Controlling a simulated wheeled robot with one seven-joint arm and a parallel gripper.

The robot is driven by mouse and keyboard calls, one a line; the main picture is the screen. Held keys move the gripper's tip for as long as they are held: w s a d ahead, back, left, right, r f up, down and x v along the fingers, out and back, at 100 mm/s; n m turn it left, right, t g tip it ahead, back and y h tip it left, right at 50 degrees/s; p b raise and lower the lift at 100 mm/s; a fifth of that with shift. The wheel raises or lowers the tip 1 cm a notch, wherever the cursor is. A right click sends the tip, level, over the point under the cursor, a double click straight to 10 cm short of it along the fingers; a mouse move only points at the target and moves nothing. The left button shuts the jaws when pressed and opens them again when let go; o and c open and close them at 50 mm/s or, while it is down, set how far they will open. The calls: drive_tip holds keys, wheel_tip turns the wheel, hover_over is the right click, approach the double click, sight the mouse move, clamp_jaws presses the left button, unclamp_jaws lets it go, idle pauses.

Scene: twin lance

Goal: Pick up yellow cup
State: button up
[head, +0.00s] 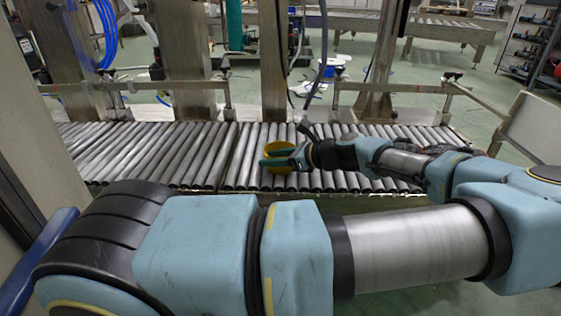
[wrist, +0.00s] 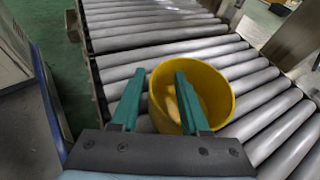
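The yellow cup (wrist: 222,82) is in the wrist view, with its round opening facing the camera. It also shows in the head view (head: 281,168) on the roller conveyor, partly hidden by my green fingers. My gripper (wrist: 157,80) is open, its two green fingers apart. In the wrist view, the right finger overlaps the cup's opening, and the left finger is outside the cup's left side. The cup's near-left wall lies between them. I cannot tell whether either finger touches the cup. In the head view, my gripper (head: 266,156) is at the cup.
The roller conveyor (head: 150,150) runs across the head view, with bare rollers left of the cup. Metal posts (head: 272,70) and a rail stand along its far side. A light panel (head: 531,130) stands at the right. The conveyor's side edge (wrist: 100,85) shows in the wrist view.

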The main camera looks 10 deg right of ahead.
clamp_jaws()
idle(0.4)
